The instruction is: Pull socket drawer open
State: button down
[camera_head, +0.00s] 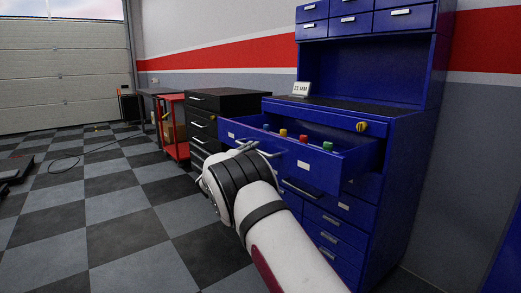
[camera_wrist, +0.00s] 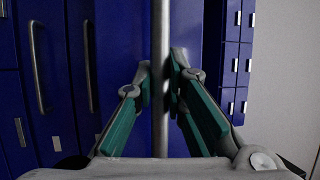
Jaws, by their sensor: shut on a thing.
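The blue socket drawer (camera_head: 318,170) juts out of the blue cabinet, pulled open. Inside it stand small coloured pieces: blue (camera_head: 266,127), yellow (camera_head: 283,133), red (camera_head: 303,138) and green (camera_head: 327,146). My gripper (camera_head: 241,149) is at the drawer's front, mostly hidden behind my own wrist. In the wrist view, the green-padded fingers of my gripper (camera_wrist: 162,78) stand either side of the metal drawer handle (camera_wrist: 160,30) and are shut on it. The drawer front shows behind the bar.
A small sign reading 21 MM (camera_head: 300,88) stands on the cabinet's dark worktop. A black drawer unit (camera_head: 230,104) and red cart (camera_head: 172,125) stand to the left. The checkered floor (camera_head: 110,200) at left is largely clear.

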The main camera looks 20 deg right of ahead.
jog(key=shift+a+f, duration=0.1)
jog(key=shift+a, duration=0.05)
jog(key=c, duration=1.6)
grip_release()
jog(key=v, duration=1.2)
